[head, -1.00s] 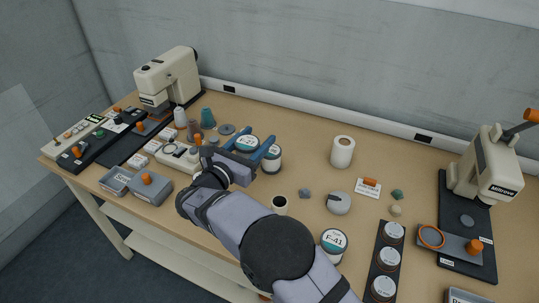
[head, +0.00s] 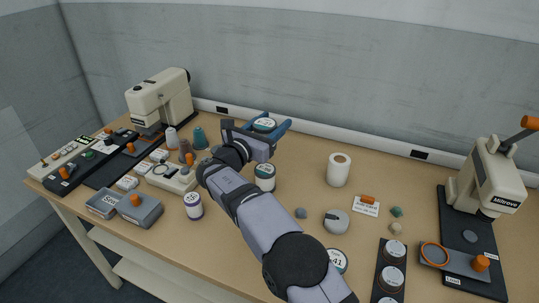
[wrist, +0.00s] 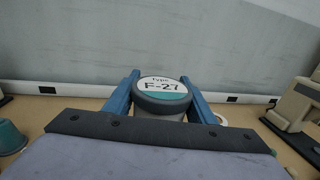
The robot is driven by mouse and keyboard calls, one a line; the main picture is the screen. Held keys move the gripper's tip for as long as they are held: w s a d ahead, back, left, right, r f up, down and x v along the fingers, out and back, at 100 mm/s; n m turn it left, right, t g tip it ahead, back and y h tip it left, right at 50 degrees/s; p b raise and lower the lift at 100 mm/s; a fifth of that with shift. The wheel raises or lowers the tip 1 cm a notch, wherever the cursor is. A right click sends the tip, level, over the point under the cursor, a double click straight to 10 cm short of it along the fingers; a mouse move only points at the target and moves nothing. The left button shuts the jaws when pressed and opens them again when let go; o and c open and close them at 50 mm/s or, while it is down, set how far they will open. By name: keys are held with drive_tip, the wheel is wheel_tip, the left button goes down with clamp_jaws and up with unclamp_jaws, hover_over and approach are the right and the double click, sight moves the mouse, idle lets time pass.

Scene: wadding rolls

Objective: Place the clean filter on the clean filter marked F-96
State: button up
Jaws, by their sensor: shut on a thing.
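My gripper (head: 268,127) is shut on a filter with a dark rim and a white and teal top (head: 264,125), held above the back of the table. In the wrist view its top (wrist: 162,90) reads "F-27" and sits between the two blue fingers. Another filter with a white and teal label (head: 265,178) stands on the table just in front of the gripper. A filter with a purple band (head: 193,206) stands left of my arm. A filter ending in "41" (head: 338,260) is partly behind my arm. I cannot read F-96 on any of them.
A cream machine (head: 160,102) stands at the back left and a "Millrove" press (head: 487,178) at the right. A white roll (head: 339,169), a grey round item (head: 336,221) and a tag card (head: 367,205) lie to the right. The back middle of the table is clear.

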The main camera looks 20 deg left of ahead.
wheel_tip(320, 180, down, 8)
drive_tip(key=shift+p, duration=0.3)
idle(0.4)
drive_tip(key=shift+r, duration=0.1)
drive_tip(key=o, duration=1.1)
drive_tip(key=shift+o, duration=0.2)
drive_tip(key=shift+s+a, duration=0.1)
drive_tip(key=s+a+b, duration=0.1)
drive_tip(key=s, duration=1)
drive_tip(key=shift+s+a+b, duration=0.35)
